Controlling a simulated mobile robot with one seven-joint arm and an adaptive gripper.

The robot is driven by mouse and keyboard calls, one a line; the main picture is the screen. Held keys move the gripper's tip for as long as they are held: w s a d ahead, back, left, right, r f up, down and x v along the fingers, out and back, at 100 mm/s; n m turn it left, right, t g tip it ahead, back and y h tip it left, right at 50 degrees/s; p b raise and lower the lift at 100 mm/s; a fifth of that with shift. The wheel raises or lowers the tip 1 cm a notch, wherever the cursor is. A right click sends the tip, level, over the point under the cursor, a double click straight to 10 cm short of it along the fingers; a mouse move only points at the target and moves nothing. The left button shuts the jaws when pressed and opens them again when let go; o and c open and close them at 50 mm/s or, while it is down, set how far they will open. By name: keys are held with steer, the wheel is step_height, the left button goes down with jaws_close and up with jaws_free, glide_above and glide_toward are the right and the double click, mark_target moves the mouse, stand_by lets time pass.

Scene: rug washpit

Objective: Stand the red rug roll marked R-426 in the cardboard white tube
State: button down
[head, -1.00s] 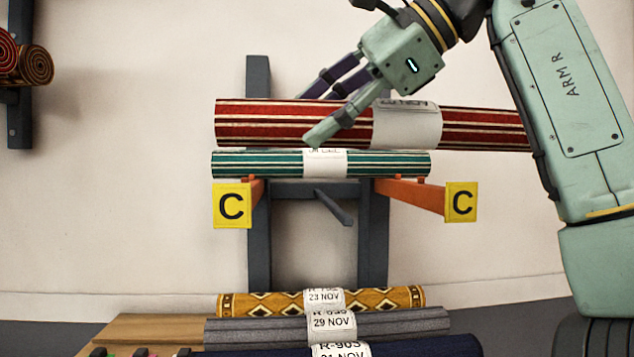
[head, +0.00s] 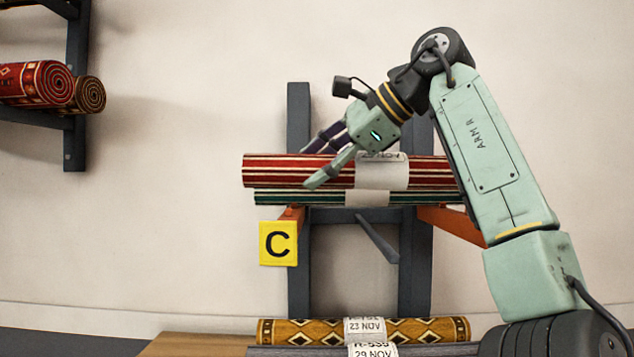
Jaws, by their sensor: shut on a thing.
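A red rug roll with cream and dark stripes (head: 290,171) lies level, with a white label (head: 382,176) around it. The label's writing is mostly turned out of sight; only a date ending in NOV shows, so R-426 cannot be read. My gripper (head: 318,165) reaches down from above and is shut on this roll left of its label. The near finger lies over the front and the others pass behind. The roll's right end is hidden behind my arm. The white cardboard tube is not in view.
A green striped roll (head: 300,198) lies just below and behind the red one on the rack marked C (head: 278,243). A yellow patterned roll (head: 300,331) and a grey roll lie below. More rolls (head: 38,84) rest on a left rack. Bare wall lies between the racks.

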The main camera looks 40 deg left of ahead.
mark_target(378, 172)
steer(key=shift+w+a+f, duration=0.1)
steer(key=shift+w+a, duration=0.25)
steer(key=shift+a, duration=0.15)
steer(key=shift+d+f, duration=0.1)
steer(key=shift+f, duration=1.6)
steer(key=shift+s, duration=0.1)
steer(key=c, duration=0.8)
jaws_free()
steer(key=shift+o, duration=0.2)
steer(key=v, duration=0.6)
steer(key=shift+r, duration=0.15)
steer(key=shift+d+r, duration=0.3)
steer(key=shift+d, duration=0.2)
